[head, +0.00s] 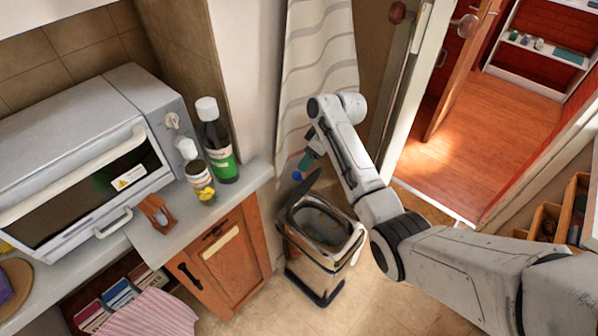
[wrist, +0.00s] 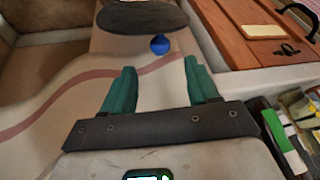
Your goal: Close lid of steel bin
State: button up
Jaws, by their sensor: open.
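The steel bin (head: 324,262) stands on the floor right of the wooden cabinet, its top open and the inside showing. Its dark lid (head: 308,187) is raised at the back left of the rim, seen nearly edge-on. In the wrist view a dark oval (wrist: 142,17), apparently the lid, is at the top. My gripper (head: 306,161), with teal fingers, is just above the lid, open and empty. It also shows in the wrist view (wrist: 160,66). A small blue ball (head: 298,175) is just beyond the fingertips; I cannot tell whether it is attached to anything.
The wooden cabinet (head: 227,262) and counter with bottles (head: 217,145) and a toaster oven (head: 90,170) are left of the bin. A striped curtain (head: 318,60) hangs behind my gripper. An open doorway (head: 490,130) is at the right.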

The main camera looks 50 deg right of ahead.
aim_at(299, 173)
jog(key=x, duration=0.8)
grip_shut()
dwell(0.5)
